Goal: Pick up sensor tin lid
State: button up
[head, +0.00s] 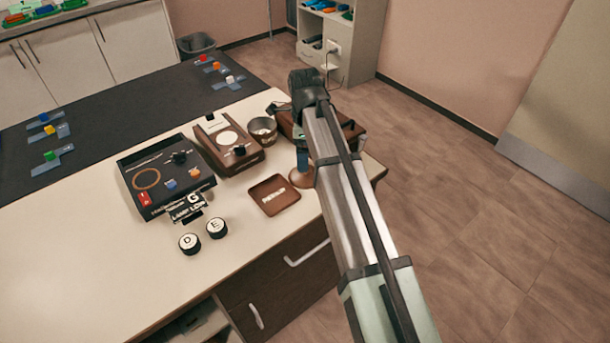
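I cannot tell for certain which thing is the sensor tin lid. A small round tin (263,130) with pale contents stands near the table's right end. A brown square tray or lid (274,196) with white lettering lies flat in front of it. A brown box (331,127) lies partly behind my arm. A brown round piece (304,178) shows at the table's edge, partly covered by my arm. My gripper is mostly hidden behind my arm; a narrow dark part (302,159), perhaps of the gripper, points down above the round piece. Its fingers cannot be made out.
A black tray (127,182) with small parts and a brown instrument (238,166) stand left of the tin. Black round pots marked D (190,244) and E (217,228) stand in front. Colored blocks sit on the dark mat (130,108). The table's front left is clear.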

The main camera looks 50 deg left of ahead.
jog(key=shift+f, duration=3.8)
jog(key=shift+c, duration=0.5)
jog(key=c, duration=0.8)
